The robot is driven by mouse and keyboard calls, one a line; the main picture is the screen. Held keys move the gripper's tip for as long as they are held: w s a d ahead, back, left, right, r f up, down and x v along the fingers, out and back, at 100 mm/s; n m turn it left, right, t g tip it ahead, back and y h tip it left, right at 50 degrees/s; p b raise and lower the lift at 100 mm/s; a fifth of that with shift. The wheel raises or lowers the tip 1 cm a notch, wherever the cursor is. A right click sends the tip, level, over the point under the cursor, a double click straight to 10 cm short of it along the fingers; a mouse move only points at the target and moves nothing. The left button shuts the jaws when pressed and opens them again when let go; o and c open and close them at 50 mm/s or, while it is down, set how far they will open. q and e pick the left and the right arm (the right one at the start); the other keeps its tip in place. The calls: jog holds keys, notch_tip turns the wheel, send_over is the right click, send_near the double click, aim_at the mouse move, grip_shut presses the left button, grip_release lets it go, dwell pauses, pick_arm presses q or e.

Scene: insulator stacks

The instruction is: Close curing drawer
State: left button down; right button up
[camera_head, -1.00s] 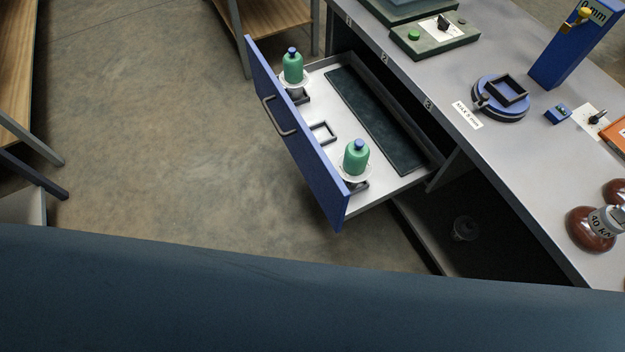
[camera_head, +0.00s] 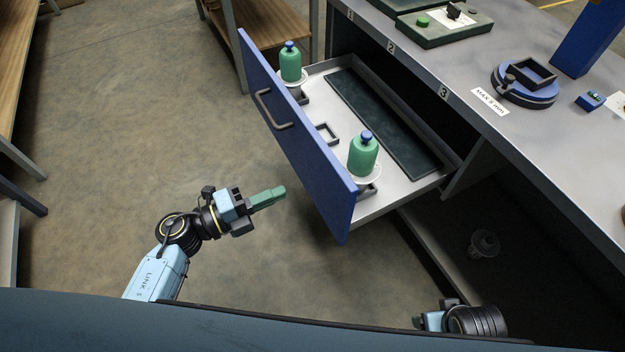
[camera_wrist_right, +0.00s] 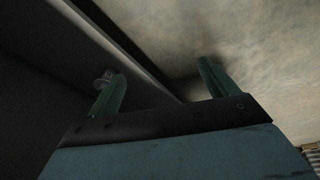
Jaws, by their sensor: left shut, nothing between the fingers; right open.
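The curing drawer (camera_head: 296,140) has a blue front with a dark bar handle (camera_head: 272,112) and stands pulled out from the grey bench. Inside it are two green bottle-like pieces with blue tops, one at the far end (camera_head: 290,66) and one at the near end (camera_head: 363,158), each on a white disc. My left gripper (camera_head: 284,191) is shut and empty, in front of the drawer front and apart from it. My right gripper (camera_wrist_right: 160,88) is open and empty in the right wrist view; in the head view only part of its arm shows at the bottom.
A dark mat (camera_head: 385,125) and a small dark frame (camera_head: 327,134) lie in the drawer. The bench top (camera_head: 440,65) holds a green box (camera_head: 445,30) and a blue round fixture (camera_head: 524,82). A ribbed piece (camera_head: 484,244) sits on the shelf below. Floor left of the drawer is clear.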

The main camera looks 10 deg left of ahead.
aim_at(324, 174)
pick_arm(q)
jog(key=b+x, duration=0.1)
jog(key=x, duration=0.6)
jog(key=shift+w+d+f, duration=0.1)
jog(key=shift+w+d, duration=0.15)
jog(key=shift+d, duration=0.05)
jog(key=shift+w+d+b, duration=0.25)
jog(key=shift+d+b, duration=0.05)
jog(key=shift+d, duration=0.15)
pick_arm(e)
jog(key=shift+w+a+r, duration=0.1)
jog(key=shift+a+r, duration=0.25)
jog(key=shift+r, duration=0.4)
jog(key=shift+w+a+r, duration=0.15)
jog(key=shift+a+r, duration=0.15)
jog(key=shift+r, duration=0.4)
jog(key=shift+w+a+r, duration=0.1)
jog(key=shift+a+r, duration=0.25)
jog(key=shift+r, duration=0.4)
